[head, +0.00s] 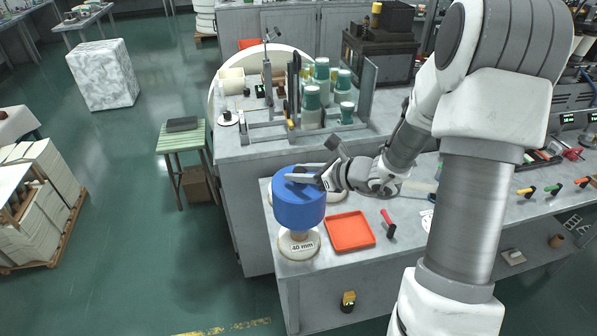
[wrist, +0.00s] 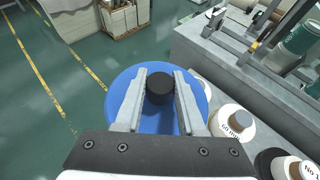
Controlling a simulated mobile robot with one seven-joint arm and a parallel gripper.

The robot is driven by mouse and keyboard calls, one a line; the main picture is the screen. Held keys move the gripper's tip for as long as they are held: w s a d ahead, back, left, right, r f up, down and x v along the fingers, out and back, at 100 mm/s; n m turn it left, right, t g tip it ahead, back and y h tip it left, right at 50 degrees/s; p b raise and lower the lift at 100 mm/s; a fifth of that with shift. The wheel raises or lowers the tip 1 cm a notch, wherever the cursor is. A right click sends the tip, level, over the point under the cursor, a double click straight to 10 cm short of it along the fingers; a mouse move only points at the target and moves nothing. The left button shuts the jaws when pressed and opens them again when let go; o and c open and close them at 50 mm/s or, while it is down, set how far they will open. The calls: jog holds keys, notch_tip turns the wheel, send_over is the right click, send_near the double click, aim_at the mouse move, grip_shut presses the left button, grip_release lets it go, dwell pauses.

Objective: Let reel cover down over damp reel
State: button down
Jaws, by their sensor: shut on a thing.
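The reel cover (head: 299,208) is a blue cylinder with a black knob (wrist: 160,90) on top. My gripper (head: 312,180) is shut on this knob, with one finger on each side of it in the wrist view. The cover hangs upright above the near left corner of the bench. A reel (head: 299,246) with a pale lower flange marked "40 mm" and a tan core stands directly below it. The core and flange show under the cover's rim; the reel's top is hidden, so I cannot tell how far the cover surrounds it. Dampness cannot be seen.
An orange tray (head: 350,232) lies just right of the reel, with a red-handled tool (head: 388,222) beyond it. Other reels, one marked "60 mm" (wrist: 237,122), stand close to the cover in the wrist view. Bench edges lie close at the left and front.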

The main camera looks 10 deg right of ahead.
aim_at(306, 186)
jog(key=shift+f+b, duration=0.15)
jog(key=shift+b, duration=0.15)
jog(key=shift+f+b, duration=2.15)
jog(key=shift+b, duration=0.3)
